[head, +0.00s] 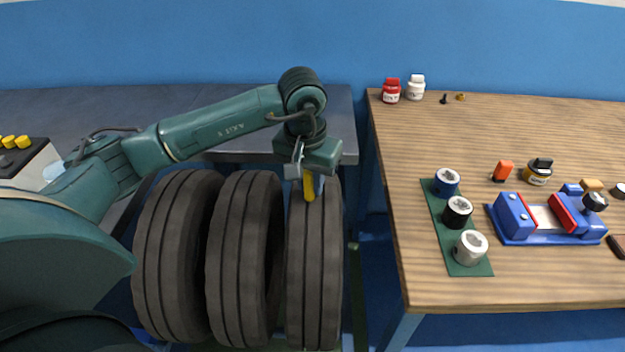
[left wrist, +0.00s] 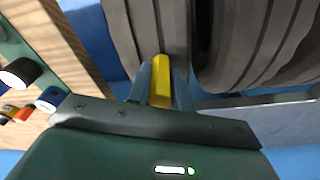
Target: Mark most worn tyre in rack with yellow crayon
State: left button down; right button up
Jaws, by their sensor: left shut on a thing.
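Three dark tyres stand upright side by side in the rack: a left tyre (head: 172,258), a middle tyre (head: 240,258) and a right tyre (head: 316,262). My left gripper (head: 306,180) is shut on the yellow crayon (head: 309,187), over the top of the right tyre. In the left wrist view the crayon (left wrist: 161,80) points at that tyre's tread (left wrist: 160,30); I cannot tell whether it touches. No yellow mark shows on any tyre. Tread depths are hard to compare from here. My right gripper is not in view.
A grey bench (head: 225,110) lies behind the tyres. A gap separates rack and table.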

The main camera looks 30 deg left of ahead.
pick_arm(q)
jog(key=shift+w+d, duration=0.1)
jog(key=shift+d, duration=0.1)
jog(key=shift+w+d+f+b, duration=0.1)
jog(key=shift+w+d+b, duration=0.3)
jog(key=shift+d, duration=0.45)
jog(key=shift+s+a, duration=0.1)
jog(key=shift+a, duration=0.1)
jog(key=shift+s+a, duration=0.4)
jog(key=shift+a, duration=0.45)
jog(key=shift+w+d, duration=0.1)
jog(key=shift+d, duration=0.05)
jog(key=shift+w+d+b, duration=0.2)
jog(key=shift+d+b, duration=0.05)
jog(key=shift+d, duration=0.2)
jog(key=shift+w+d+b, duration=0.2)
jog(key=shift+d, duration=0.25)
jog(key=shift+s+a, duration=0.1)
jog(key=shift+a, duration=0.1)
